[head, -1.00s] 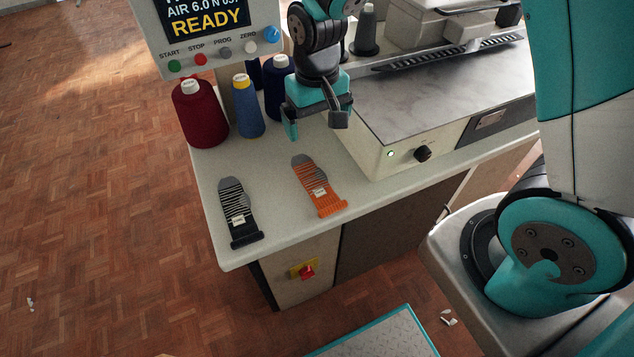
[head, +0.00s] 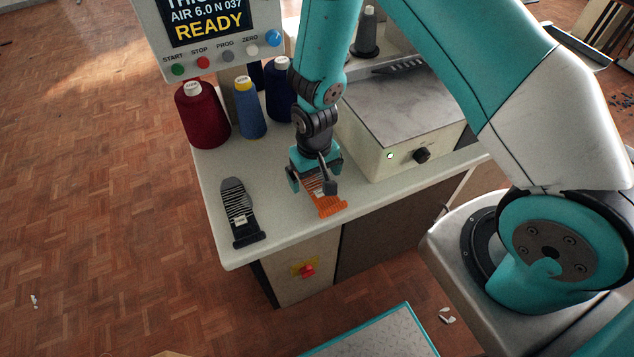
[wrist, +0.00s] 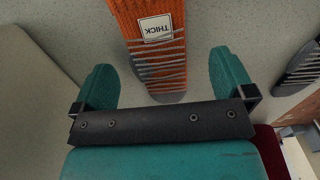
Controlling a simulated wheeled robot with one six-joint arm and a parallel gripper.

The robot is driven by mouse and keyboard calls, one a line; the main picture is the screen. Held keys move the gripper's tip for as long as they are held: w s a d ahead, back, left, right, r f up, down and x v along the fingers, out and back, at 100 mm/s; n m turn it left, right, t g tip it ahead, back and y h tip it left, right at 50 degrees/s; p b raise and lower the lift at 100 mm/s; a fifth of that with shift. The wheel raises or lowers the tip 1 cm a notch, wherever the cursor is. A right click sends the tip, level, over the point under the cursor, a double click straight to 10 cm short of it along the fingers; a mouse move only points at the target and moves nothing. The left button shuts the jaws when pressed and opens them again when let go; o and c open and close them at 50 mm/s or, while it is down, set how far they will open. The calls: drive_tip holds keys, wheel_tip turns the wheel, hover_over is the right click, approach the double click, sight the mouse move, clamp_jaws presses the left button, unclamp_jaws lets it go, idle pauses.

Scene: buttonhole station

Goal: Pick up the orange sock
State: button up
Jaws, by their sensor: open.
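The orange sock (head: 328,204) lies flat on the pale tabletop near its front edge, partly hidden by my gripper in the head view. I cannot tell the exact height of the fingertips above the table.
A black striped sock (head: 240,214) lies to the left; its edge shows in the wrist view. Thread cones, one dark red (head: 202,115) and others blue, stand behind. A grey machine (head: 405,115) stands at the right. Tabletop (head: 278,215) between the socks is clear.

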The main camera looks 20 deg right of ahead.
drive_tip(key=shift+f, duration=0.5)
drive_tip(key=c, duration=0.9)
